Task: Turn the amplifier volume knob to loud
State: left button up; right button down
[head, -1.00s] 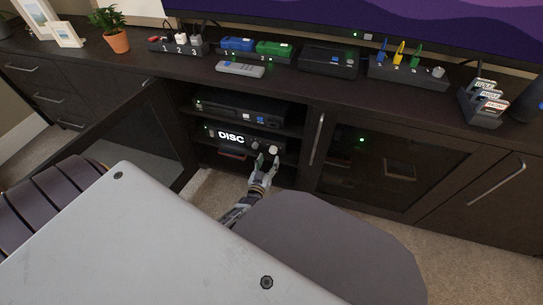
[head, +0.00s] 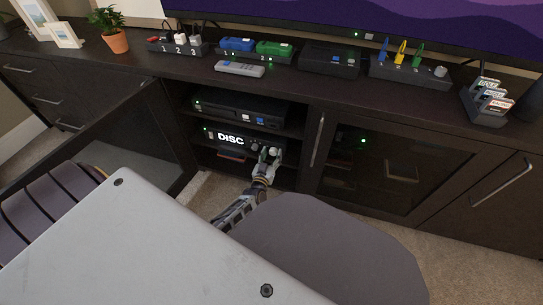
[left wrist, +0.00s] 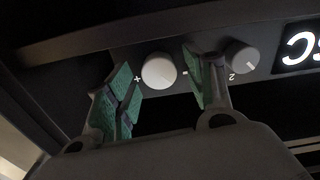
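The amplifier (head: 207,134) sits on the middle shelf of the open cabinet, with a lit "DISC" display. Its pale volume knob (left wrist: 158,72) shows in the left wrist view between "+" and "-" marks. A darker grey knob (left wrist: 241,57) marked "2" sits to its right there. My left gripper (head: 269,154) is at the amplifier's right front. In the left wrist view its green-padded fingers (left wrist: 160,85) are open, one on each side of the pale knob, with a visible gap on both sides. In the head view the gripper partly hides the knobs. My right gripper is not in view.
A black player (head: 240,108) stands on the shelf above. The open cabinet door (head: 135,135) is to the left, a closed glass door (head: 390,170) to the right. A remote (head: 240,68) and several devices lie on the cabinet top.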

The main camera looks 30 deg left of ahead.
pick_arm(q)
jog(key=c, duration=0.9)
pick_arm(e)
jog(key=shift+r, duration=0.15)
pick_arm(q)
jog(key=shift+m+p, duration=0.5)
jog(key=shift+p, duration=0.2)
jog(key=shift+m+p, duration=1.05)
jog(key=shift+m, duration=0.15)
jog(key=shift+m+p, duration=0.55)
jog(key=shift+m, duration=0.65)
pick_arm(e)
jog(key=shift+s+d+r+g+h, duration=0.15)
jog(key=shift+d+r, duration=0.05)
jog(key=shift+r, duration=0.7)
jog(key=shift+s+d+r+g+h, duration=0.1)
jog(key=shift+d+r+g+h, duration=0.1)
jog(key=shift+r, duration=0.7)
pick_arm(q)
jog(key=o, duration=1.1)
jog(key=shift+c, duration=0.2)
